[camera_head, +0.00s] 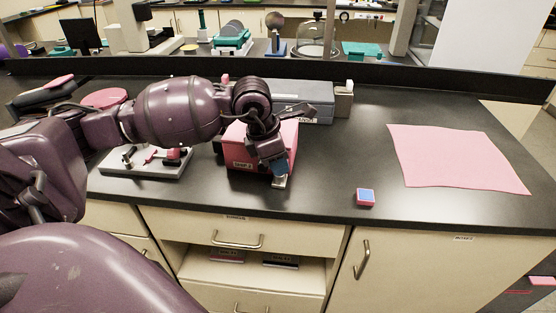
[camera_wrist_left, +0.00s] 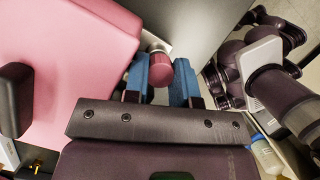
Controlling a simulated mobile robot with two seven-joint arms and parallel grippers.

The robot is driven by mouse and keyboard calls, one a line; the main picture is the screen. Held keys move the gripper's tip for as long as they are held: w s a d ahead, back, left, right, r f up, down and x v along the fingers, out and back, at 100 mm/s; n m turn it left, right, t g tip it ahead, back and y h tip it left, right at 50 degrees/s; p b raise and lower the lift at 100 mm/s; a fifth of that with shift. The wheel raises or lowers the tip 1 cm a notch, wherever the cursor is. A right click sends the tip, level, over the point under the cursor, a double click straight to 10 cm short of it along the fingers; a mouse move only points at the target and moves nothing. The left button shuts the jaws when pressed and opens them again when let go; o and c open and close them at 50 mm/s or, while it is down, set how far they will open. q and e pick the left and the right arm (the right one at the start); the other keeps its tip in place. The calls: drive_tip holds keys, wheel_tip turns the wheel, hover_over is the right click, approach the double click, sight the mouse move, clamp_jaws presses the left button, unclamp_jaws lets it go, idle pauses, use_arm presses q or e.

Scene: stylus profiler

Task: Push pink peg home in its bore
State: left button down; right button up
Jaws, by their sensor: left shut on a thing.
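My left gripper (camera_head: 280,170) is at the front right corner of a pink box (camera_head: 245,154), pointing down, with blue fingertips. In the left wrist view the fingers (camera_wrist_left: 161,80) are shut on the pink peg (camera_wrist_left: 160,66), whose round end shows between them. A pale metal piece (camera_wrist_left: 156,42) lies just beyond the peg; it also shows below the fingertips in the head view (camera_head: 279,182). The bore is not clearly visible, so I cannot tell how deep the peg sits. My right gripper is not in view.
A grey case (camera_head: 312,112) stands behind the pink box. A pale tray with small pink parts (camera_head: 120,168) is at the left. A small blue-topped pink block (camera_head: 366,197) and a pink sheet (camera_head: 455,158) lie at the right, with clear black counter between.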

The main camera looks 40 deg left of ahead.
use_arm(q)
drive_tip(key=shift+s+f, duration=0.1)
drive_tip(key=shift+f, duration=0.3)
drive_tip(key=shift+r, duration=0.1)
drive_tip(key=shift+r+p, duration=0.3)
drive_tip(key=shift+r, duration=0.4)
drive_tip(key=shift+r+p, duration=0.35)
drive_tip(key=shift+r, duration=0.5)
drive_tip(key=c, duration=1.5)
unclamp_jaws()
clamp_jaws()
